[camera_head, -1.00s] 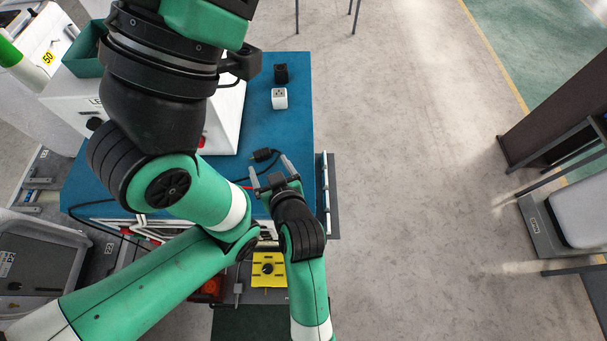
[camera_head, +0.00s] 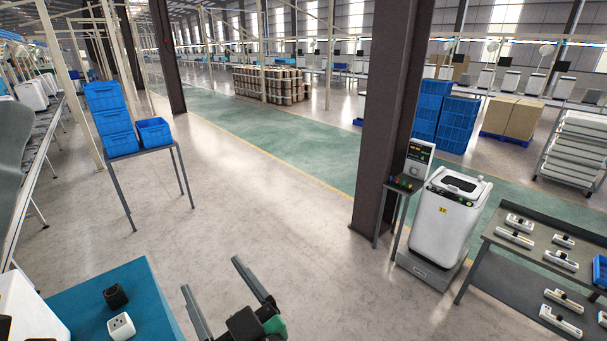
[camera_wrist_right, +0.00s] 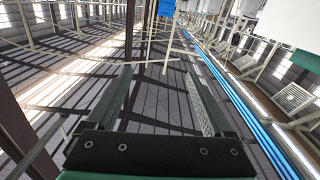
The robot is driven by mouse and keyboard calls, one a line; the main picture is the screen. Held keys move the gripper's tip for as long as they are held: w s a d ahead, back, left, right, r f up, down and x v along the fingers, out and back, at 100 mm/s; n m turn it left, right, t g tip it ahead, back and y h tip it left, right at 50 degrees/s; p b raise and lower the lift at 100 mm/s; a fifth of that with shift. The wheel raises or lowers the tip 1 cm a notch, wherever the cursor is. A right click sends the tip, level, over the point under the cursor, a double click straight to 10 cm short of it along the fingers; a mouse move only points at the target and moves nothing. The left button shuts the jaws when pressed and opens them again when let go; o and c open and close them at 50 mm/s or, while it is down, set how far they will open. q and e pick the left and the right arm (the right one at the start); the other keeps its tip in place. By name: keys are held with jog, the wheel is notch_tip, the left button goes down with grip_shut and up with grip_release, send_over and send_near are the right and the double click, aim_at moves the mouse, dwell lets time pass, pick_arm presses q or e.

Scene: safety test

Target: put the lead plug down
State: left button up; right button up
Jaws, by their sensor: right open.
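My right gripper (camera_head: 212,275) is raised at the bottom of the head view, to the right of the blue table (camera_head: 158,305). Its two fingers are spread, with nothing between them. In the right wrist view the gripper (camera_wrist_right: 156,74) is also open and empty, pointing out across the hall. The lead plug does not show in either view now. A black socket block (camera_head: 115,296) and a white socket block (camera_head: 121,326) stand on the blue table. My left gripper is not in view.
A bench with several white devices (camera_head: 513,239) stands at the right. A white machine (camera_head: 447,222) stands beside a dark column (camera_head: 388,130). Blue crates (camera_head: 115,133) sit on a stand at the left. The grey floor (camera_head: 270,215) between them is clear.

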jog(key=s+d+r+m+t+h, duration=0.1)
jog(key=d+r+m+t+h, duration=0.35)
jog(key=d+r, duration=1.05)
jog(key=s+d+r+m+t+h, duration=0.3)
jog(key=s+d+r+t, duration=0.5)
jog(key=s+d+r, duration=0.3)
jog(key=d+h, duration=0.1)
jog(key=d, duration=0.2)
jog(key=shift+s+r, duration=0.25)
